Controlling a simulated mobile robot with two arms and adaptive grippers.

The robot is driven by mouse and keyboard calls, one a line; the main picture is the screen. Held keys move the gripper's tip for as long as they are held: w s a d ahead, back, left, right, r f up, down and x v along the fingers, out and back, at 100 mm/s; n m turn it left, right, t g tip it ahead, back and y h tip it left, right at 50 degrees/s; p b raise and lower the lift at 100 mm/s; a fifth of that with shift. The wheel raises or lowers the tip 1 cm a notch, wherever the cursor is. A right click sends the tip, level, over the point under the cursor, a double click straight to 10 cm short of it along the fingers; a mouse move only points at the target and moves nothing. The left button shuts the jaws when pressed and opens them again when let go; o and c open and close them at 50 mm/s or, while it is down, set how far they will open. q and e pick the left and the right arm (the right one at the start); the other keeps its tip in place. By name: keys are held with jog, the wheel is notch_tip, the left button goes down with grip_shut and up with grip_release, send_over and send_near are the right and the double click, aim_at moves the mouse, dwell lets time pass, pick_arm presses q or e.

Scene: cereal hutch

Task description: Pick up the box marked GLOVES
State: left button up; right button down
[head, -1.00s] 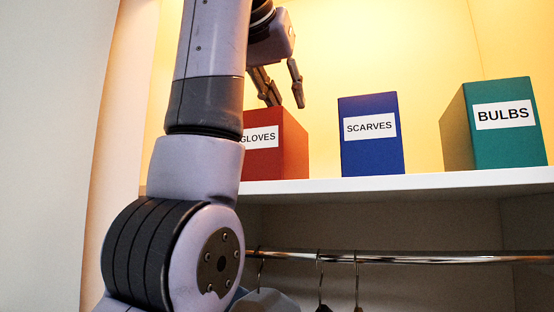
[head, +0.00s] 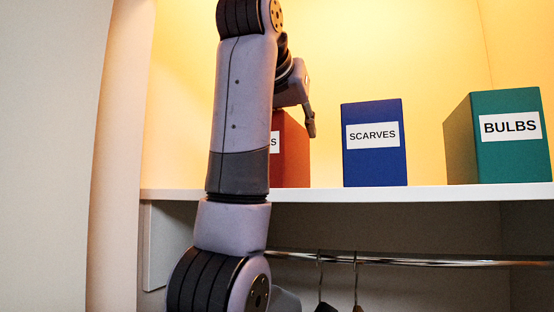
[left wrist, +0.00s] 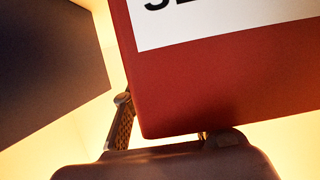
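The red box marked GLOVES (head: 293,155) stands on the shelf, mostly behind my left arm; only an S of its white label shows in the head view. My left gripper (head: 310,124) is at the box's upper right edge, with one finger clearly seen there. In the left wrist view the red box (left wrist: 215,85) fills the upper right, close to the gripper, with part of its label showing. The fingers there stand apart near one end of the box; contact cannot be told. My right gripper is not in view.
A blue SCARVES box (head: 375,165) stands right of the red box with a gap between. A green BULBS box (head: 512,162) stands farther right. The white shelf (head: 420,193) has a rail (head: 420,262) with hangers below. A wall (head: 50,150) is at left.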

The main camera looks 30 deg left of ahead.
pick_arm(q)
jog(key=shift+w+f, duration=0.1)
jog(key=shift+w, duration=0.05)
jog(key=c, duration=0.4)
grip_shut()
